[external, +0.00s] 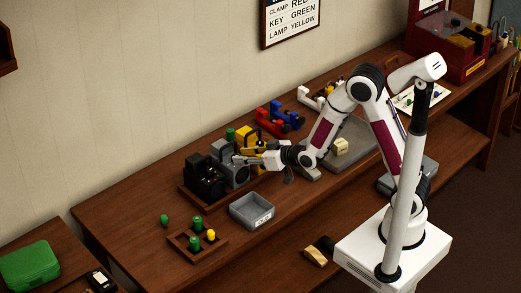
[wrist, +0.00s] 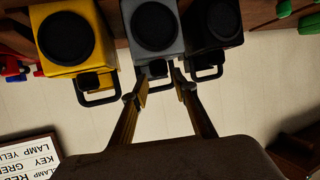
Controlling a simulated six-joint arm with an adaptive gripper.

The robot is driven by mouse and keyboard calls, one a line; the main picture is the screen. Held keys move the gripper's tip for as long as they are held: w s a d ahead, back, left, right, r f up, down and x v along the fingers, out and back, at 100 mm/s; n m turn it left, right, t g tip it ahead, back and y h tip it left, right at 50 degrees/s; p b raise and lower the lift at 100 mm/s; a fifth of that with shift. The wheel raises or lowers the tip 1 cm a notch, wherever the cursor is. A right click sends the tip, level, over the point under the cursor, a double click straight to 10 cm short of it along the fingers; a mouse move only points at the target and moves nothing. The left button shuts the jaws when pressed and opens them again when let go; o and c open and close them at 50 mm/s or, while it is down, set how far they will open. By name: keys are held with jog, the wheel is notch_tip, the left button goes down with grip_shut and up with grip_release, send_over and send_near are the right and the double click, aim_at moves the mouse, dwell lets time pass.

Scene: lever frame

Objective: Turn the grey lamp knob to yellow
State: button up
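The grey lamp (external: 236,173) stands in a wooden rack between a black lamp (external: 204,180) and a yellow lamp (external: 247,134). In the wrist view, which looks upside down, the grey lamp (wrist: 156,28) shows a dark round face, with a small dark knob-like part (wrist: 157,68) and a handle loop at its edge. My gripper (external: 243,160) is at the grey lamp. In the wrist view its two fingers (wrist: 160,88) are apart, one on each side of the loop. No clear grip shows, and I cannot tell whether they touch it. The knob's colour setting is not readable.
The yellow lamp (wrist: 69,36) and black lamp (wrist: 211,22) stand close on either side. A grey tray (external: 252,211) and a wooden holder (external: 184,245) with green and yellow pieces stand in front. A wall sign (external: 290,20) reads CLAMP RED, KEY GREEN, LAMP YELLOW.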

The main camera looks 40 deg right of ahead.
jog(key=shift+x, duration=1.95)
grip_shut()
